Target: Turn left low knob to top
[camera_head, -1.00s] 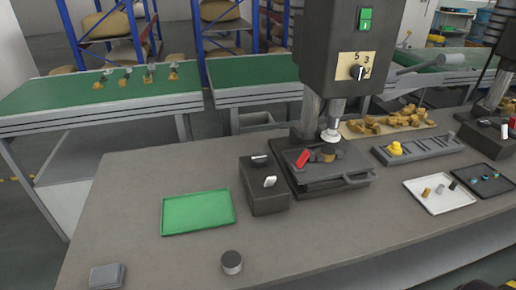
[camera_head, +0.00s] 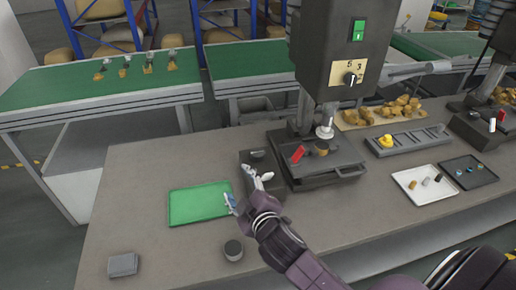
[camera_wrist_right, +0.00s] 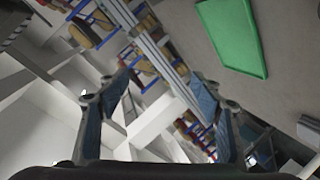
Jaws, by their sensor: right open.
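A dark control box (camera_head: 246,160) stands on the table, left of the press. Its upper black knob (camera_head: 257,154) shows at the top. The lower light knob on its sloped face is hidden behind or merged with my right gripper's finger, so its angle cannot be read. My right gripper (camera_head: 238,184) is open and empty, with one finger in front of the box and the other over the green tray's right edge. In the right wrist view, the gripper's fingers (camera_wrist_right: 162,78) are spread with nothing between them. My left gripper is out of view.
The green tray (camera_head: 190,205) lies left of the box. The press base (camera_head: 325,172) stands right of the box. The table's left part is mostly clear.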

